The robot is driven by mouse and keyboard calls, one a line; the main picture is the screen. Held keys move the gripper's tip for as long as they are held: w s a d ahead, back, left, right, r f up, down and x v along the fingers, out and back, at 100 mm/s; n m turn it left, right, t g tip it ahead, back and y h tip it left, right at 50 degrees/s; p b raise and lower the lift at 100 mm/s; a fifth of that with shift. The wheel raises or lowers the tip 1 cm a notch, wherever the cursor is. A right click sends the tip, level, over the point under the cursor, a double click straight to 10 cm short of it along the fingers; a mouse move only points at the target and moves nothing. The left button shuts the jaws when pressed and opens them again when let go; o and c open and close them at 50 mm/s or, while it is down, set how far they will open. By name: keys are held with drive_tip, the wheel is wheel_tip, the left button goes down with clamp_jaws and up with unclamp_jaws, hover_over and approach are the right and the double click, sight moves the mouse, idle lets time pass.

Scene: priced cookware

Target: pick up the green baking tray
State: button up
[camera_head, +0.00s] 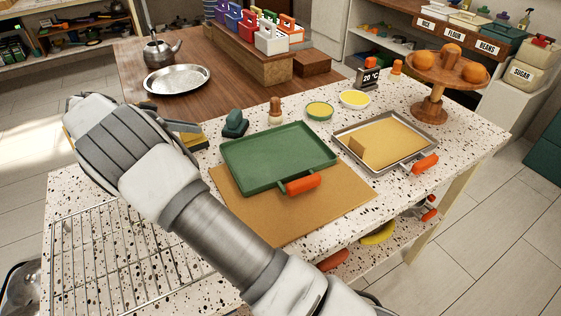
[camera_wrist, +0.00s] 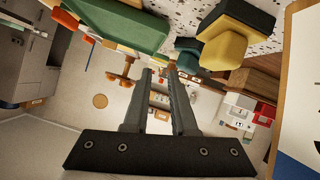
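The green baking tray (camera_head: 275,155) lies flat on a brown mat (camera_head: 330,212) on the speckled counter. Its orange handle (camera_head: 302,185) points to the front edge. A green slab, apparently the tray (camera_wrist: 125,22), also shows at the top left of the wrist view. My gripper (camera_head: 197,134) is left of the tray, apart from it and seemingly above the counter. In the wrist view its two fingers (camera_wrist: 160,70) stand apart with an empty gap between them. My arm crosses the front left and hides part of the counter.
A metal tray (camera_head: 385,143) with an orange handle lies to the right. A dark green object (camera_head: 235,124), a wooden peg-like item (camera_head: 275,112) and small bowls (camera_head: 320,111) stand behind the green tray. A yellow-and-black block (camera_wrist: 238,35) is near my gripper. A wire rack (camera_head: 110,260) lies front left.

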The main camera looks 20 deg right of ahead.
drive_tip(key=b+x, duration=0.1)
drive_tip(key=x, duration=1.1)
drive_tip(key=shift+x, duration=2.7)
drive_tip(key=shift+r, duration=0.2)
clamp_jaws()
